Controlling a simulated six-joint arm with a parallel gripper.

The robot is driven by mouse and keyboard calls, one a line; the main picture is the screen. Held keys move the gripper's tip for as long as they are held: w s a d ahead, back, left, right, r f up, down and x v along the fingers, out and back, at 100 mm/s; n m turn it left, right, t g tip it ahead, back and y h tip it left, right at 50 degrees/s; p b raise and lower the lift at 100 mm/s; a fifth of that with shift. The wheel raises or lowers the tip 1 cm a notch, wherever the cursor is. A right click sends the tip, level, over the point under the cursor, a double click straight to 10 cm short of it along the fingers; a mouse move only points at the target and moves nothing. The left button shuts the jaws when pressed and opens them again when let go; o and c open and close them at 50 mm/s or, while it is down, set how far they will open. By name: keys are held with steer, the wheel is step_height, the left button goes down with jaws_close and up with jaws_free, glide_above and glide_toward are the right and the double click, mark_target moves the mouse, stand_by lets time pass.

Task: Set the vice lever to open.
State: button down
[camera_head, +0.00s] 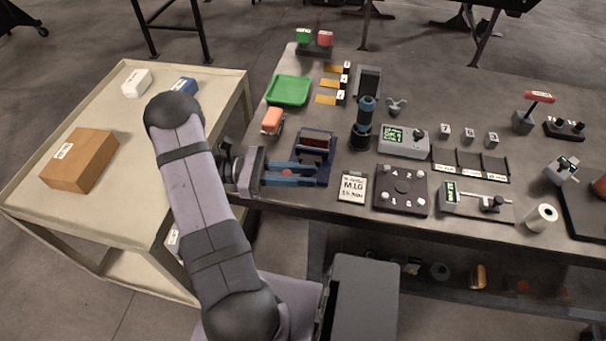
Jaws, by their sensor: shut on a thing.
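The vice (325,136) is a dark navy block with a reddish-brown piece between its jaws, near the left front part of the bench. My gripper (316,175) reaches in from the left, its two blue fingers lying along the front side of the vice. It is shut on what appears to be the vice lever. The lever itself is hidden by the fingers, so its position cannot be told.
On the dark bench (300,205), a label card (352,187) and a keypad box (402,188) stand right of the vice. A black cylinder (362,130) is close behind. A cart (120,190) holds boxes.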

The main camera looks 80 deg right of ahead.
steer(key=c, duration=1.6)
jaws_free()
steer(key=shift+w+f+b, duration=0.1)
steer(key=shift+w+b, duration=0.3)
steer(key=shift+w, duration=0.2)
steer(key=w, duration=0.1)
steer(key=w+b, duration=0.1)
steer(key=w, duration=0.1)
steer(key=w+b, duration=0.1)
steer(key=w, duration=0.1)
steer(key=shift+w+a, duration=0.15)
steer(key=shift+a, duration=0.2)
steer(key=shift+w+a, duration=0.1)
steer(key=shift+w, duration=0.3)
